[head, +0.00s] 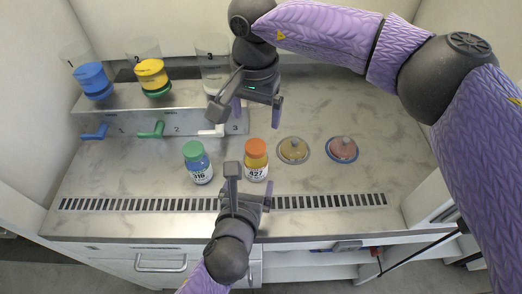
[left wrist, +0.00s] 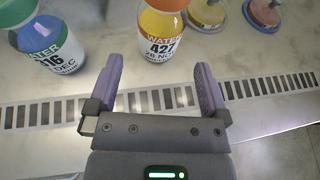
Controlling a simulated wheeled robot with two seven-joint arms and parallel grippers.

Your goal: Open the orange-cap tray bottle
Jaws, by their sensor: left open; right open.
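The orange-cap bottle (head: 256,161) stands upright on the bench, with yellow contents and a label reading 427. It also shows in the left wrist view (left wrist: 160,40), just beyond and between my left fingers, its cap cut off by the top edge. My left gripper (head: 245,184) is open and empty, in front of the bottle and apart from it in the wrist view. My right gripper (head: 243,108) is open and empty, above and behind the bottle, near the shelf's right end.
A green-cap bottle (head: 197,163) labelled 316 stands left of the orange-cap one. Two round dishes with knobs, yellow (head: 293,150) and red (head: 342,149), sit to the right. A shelf behind holds blue (head: 93,80) and yellow-topped (head: 151,76) containers. A slotted grille (head: 330,201) runs along the front.

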